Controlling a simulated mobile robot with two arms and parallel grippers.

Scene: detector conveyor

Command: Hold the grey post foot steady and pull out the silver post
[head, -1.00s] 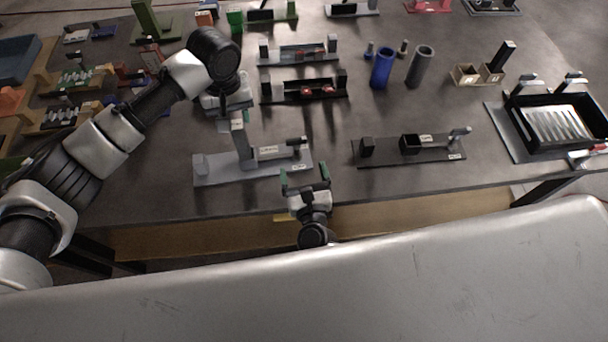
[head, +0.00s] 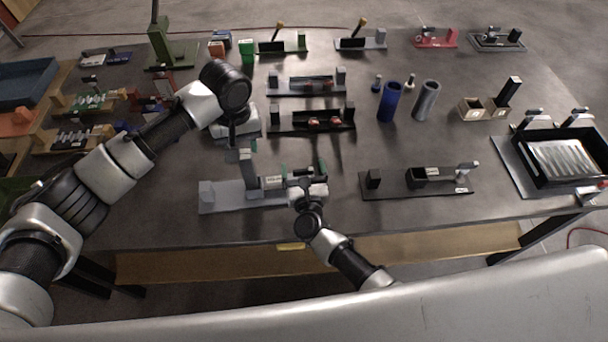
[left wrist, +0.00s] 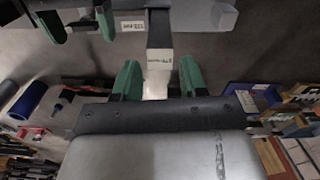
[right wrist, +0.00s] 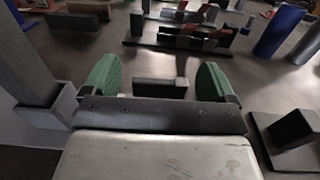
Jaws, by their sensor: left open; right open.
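The silver post (head: 248,169) stands upright on a light grey plate. In the left wrist view the post (left wrist: 159,50) carries a white label and runs between the fingers of my left gripper (left wrist: 160,82); they are open, with gaps beside it. The left gripper (head: 241,155) is at the post's upper part in the head view. The labelled grey post foot (head: 271,182) is at the post's lower end, partly hidden; its label also shows in the left wrist view (left wrist: 132,25). My right gripper (right wrist: 158,76) is open, its fingers either side of a dark bar (right wrist: 160,88), apparently untouched.
The light grey plate (head: 220,204) lies near the table's front edge. A dark fixture (head: 400,185) stands to its right. A black fixture (head: 285,120) with red parts lies behind. Blue (head: 389,102) and grey (head: 426,100) cylinders stand back right.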

